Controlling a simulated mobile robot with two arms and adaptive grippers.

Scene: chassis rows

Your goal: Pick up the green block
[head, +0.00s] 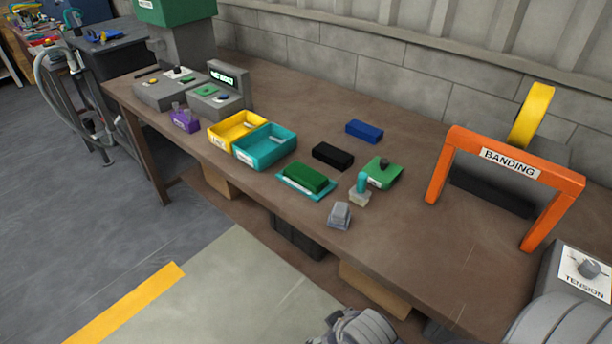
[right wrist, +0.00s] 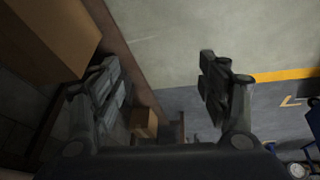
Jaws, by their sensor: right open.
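The green block (head: 307,176) lies on a teal tray (head: 292,183) with a white label, near the front edge of the brown bench in the head view. It does not show in the right wrist view. My right gripper (right wrist: 158,62) is open, with nothing between its fingers; the floor shows beyond them. It is away from the block. Grey parts of my arm show at the bottom of the head view. My left gripper is not in view.
A black block (head: 333,155), a blue block (head: 364,131) and a green plate (head: 383,173) with a dark knob lie near the green block. Teal (head: 264,160) and yellow bins stand left. An orange banding frame (head: 514,166) stands right. Bare bench (head: 420,235) lies between.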

